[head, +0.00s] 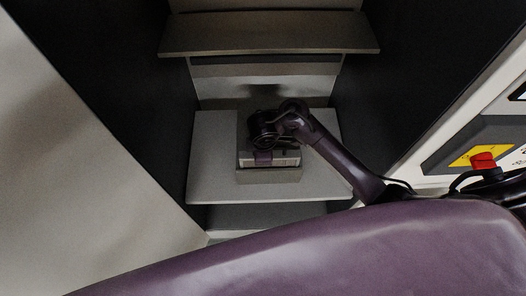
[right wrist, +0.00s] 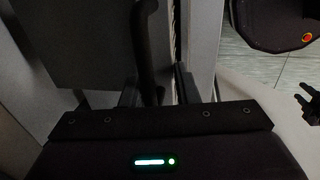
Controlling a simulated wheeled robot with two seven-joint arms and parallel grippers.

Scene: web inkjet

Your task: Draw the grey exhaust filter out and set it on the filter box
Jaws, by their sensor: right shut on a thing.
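The grey block that looks like the exhaust filter (head: 268,176) is on a wide grey ledge in the cabinet recess, in the middle of the head view. My right gripper (head: 264,150) is over its front face, reaching in from the right. In the right wrist view, my right gripper (right wrist: 158,92) is shut on a dark bar handle (right wrist: 146,48) beside a grey panel (right wrist: 88,40). The filter's back edge and its contact with the ledge are hidden. I cannot pick out the filter box. A dark pronged shape, perhaps my left gripper (right wrist: 307,101), shows at the wrist view's right edge.
The wide grey ledge (head: 215,165) has bare room on both sides of the block. A shelf edge (head: 265,36) overhangs above. Dark side walls (head: 135,90) close in the recess. A red knob on a yellow plate (head: 483,160) is at right, near my right arm.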

